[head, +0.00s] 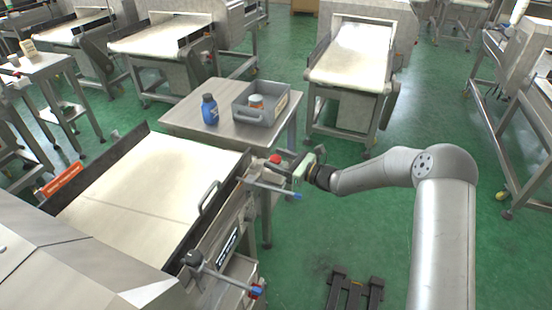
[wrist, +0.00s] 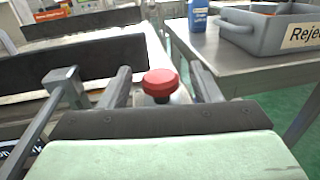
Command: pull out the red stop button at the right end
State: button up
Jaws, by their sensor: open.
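The red stop button (wrist: 160,83) is a round mushroom head on a pale base at the right end of the near conveyor (head: 150,185). In the head view the red button (head: 275,158) shows just left of my gripper (head: 288,165). In the wrist view my gripper (wrist: 163,84) is open, with one finger on each side of the button. There are visible gaps between the fingers and the red head. I cannot tell how deep the fingertips reach past it.
A grey handle (wrist: 55,105) stands left of the fingers.

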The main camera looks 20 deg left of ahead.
jog(key=shift+w+a, duration=0.1)
jog(key=shift+a, duration=0.4)
jog(key=shift+c, duration=0.4)
grip_shut()
jog(key=shift+r, duration=0.55)
jog(key=shift+o, duration=0.4)
grip_release()
jog(key=shift+d, duration=0.1)
jog(key=v, duration=1.7)
jog(key=shift+d+b, duration=0.2)
jog(key=shift+b, duration=0.2)
